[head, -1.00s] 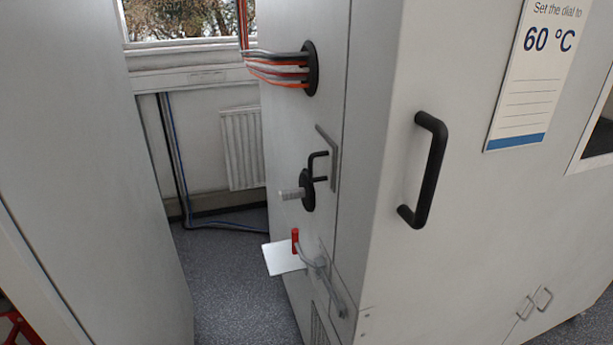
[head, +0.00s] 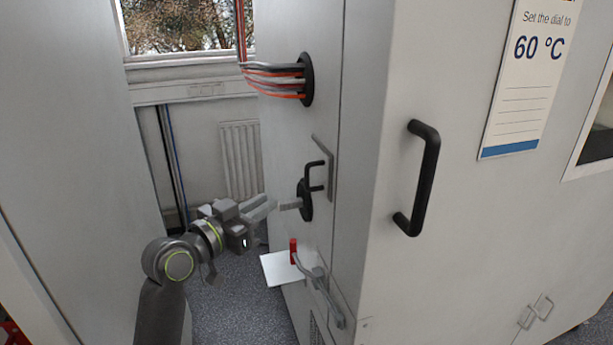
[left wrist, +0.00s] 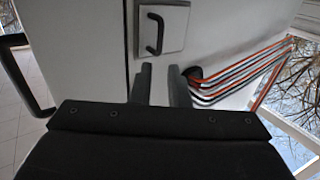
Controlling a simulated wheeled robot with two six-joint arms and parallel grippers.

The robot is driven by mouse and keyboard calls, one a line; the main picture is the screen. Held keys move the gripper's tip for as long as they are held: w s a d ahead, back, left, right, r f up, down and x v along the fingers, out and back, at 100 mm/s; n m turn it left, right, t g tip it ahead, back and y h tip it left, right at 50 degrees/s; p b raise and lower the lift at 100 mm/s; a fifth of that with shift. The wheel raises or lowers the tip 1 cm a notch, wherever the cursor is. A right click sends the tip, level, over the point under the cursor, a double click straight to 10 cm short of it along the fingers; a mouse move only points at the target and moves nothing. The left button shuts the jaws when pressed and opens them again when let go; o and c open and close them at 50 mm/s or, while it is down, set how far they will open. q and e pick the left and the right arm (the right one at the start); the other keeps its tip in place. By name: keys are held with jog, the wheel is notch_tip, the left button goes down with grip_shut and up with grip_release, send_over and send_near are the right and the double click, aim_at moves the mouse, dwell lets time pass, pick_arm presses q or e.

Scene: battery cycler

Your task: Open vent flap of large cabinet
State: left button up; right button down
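The large cabinet (head: 375,230) fills the right of the head view. On its narrow side, a small grey plate that looks like the vent flap (head: 331,170) carries a black bar handle (head: 315,177). In the left wrist view the plate (left wrist: 174,38) and its handle (left wrist: 155,34) are ahead, beyond my fingertips. Below the handle sits a black disc with a grey stub (head: 291,206). My left gripper (head: 268,207) is open and empty, its fingertips near the stub; I cannot tell whether they touch it. The wrist view shows a gap between the fingers (left wrist: 160,82). My right gripper is out of view.
Cables enter a black port (head: 308,80) above the plate. A red-handled lever (head: 294,252) and a white tag (head: 280,268) stick out below. A large door handle (head: 421,180) is on the cabinet front. A grey cabinet (head: 70,150) bounds the narrow aisle at left.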

aim_at(306, 188)
pick_arm(q)
jog(key=p+x, duration=0.3)
jog(key=x, duration=1.1)
jog(key=shift+w+d, duration=0.1)
jog(key=shift+d, duration=0.05)
grip_shut()
